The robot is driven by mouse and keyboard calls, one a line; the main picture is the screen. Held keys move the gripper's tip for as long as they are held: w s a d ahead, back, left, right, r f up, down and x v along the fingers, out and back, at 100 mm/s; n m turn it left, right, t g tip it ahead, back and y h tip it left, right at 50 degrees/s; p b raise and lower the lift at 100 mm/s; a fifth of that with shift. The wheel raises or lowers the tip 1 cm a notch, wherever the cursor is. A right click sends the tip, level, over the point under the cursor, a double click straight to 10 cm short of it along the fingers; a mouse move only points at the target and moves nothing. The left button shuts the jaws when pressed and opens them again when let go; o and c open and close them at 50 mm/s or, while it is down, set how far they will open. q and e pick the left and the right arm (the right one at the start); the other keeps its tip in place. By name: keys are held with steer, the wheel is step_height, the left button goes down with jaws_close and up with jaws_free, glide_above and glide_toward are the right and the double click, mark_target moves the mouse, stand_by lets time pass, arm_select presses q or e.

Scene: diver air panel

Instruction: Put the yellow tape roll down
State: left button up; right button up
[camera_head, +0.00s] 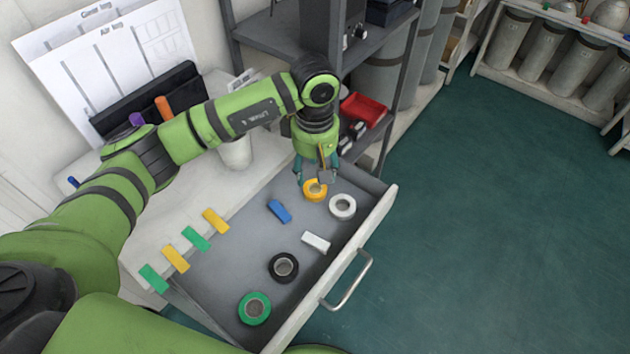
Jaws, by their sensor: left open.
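The yellow tape roll (315,190) is at the far end of the open grey drawer (222,262), beside a white tape roll. My left gripper (317,178) points down right above the yellow roll, with its fingers open. The fingers are close to the roll's far side; I cannot tell whether they touch it. The roll appears to lie flat on the drawer floor. My right gripper is not in view.
Yellow and green tags (196,238) line the counter edge. A metal shelf (385,40) stands behind.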

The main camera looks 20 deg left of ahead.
arm_select(q)
step_height(320, 180, up, 7)
steer(key=shift+f+b, duration=0.2)
steer(key=shift+b, duration=0.25)
